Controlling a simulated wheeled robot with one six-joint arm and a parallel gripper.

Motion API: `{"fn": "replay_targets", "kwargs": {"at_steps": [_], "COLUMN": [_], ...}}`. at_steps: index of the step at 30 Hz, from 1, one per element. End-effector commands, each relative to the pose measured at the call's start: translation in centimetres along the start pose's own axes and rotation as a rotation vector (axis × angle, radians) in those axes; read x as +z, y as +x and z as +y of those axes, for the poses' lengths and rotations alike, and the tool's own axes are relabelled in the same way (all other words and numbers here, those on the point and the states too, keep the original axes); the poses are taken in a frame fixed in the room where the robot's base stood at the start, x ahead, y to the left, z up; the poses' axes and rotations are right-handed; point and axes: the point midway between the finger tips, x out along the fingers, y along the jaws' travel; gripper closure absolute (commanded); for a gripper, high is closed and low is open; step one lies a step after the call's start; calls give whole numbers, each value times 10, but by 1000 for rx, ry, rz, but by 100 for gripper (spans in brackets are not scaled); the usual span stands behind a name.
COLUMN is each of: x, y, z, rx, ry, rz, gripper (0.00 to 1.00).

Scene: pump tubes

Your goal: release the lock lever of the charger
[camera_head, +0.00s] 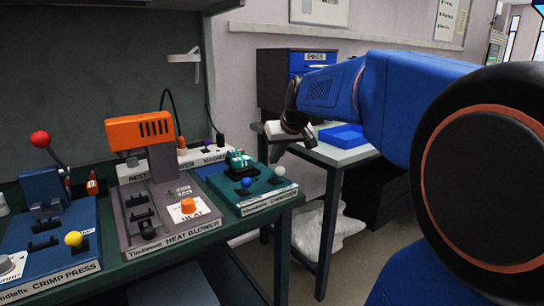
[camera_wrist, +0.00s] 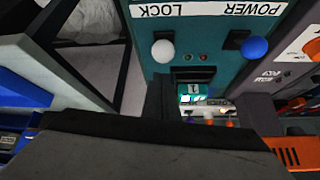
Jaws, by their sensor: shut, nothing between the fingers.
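The charger (camera_head: 262,202) is a teal box at the right end of the bench. Its lock lever (camera_head: 280,172) ends in a white ball; in the wrist view the white ball (camera_wrist: 163,51) sits beside the word LOCK, seen upside down. A blue ball lever (camera_head: 246,183) stands to its left in the head view; it is beside POWER in the wrist view (camera_wrist: 254,48). My gripper (camera_head: 276,156) is shut and empty, pointing down just above the white ball in the head view. In the wrist view its dark fingers (camera_wrist: 160,98) appear below the white ball, with a gap in the picture.
The heat blower (camera_head: 150,190) with its orange top stands left of the charger, and the crimp press (camera_head: 60,240) further left. A side table (camera_head: 350,153) with a blue tray (camera_head: 341,136) is behind on the right. The floor gap lies right of the bench.

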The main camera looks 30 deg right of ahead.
Motion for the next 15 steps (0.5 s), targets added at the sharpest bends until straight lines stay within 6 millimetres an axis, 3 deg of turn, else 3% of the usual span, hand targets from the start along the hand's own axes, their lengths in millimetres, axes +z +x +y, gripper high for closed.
{"fn": "replay_targets", "kwargs": {"at_steps": [15], "x": [-5], "y": [-6], "z": [-1], "rx": [0], "ry": [-2], "rz": [-6], "gripper": [100]}}
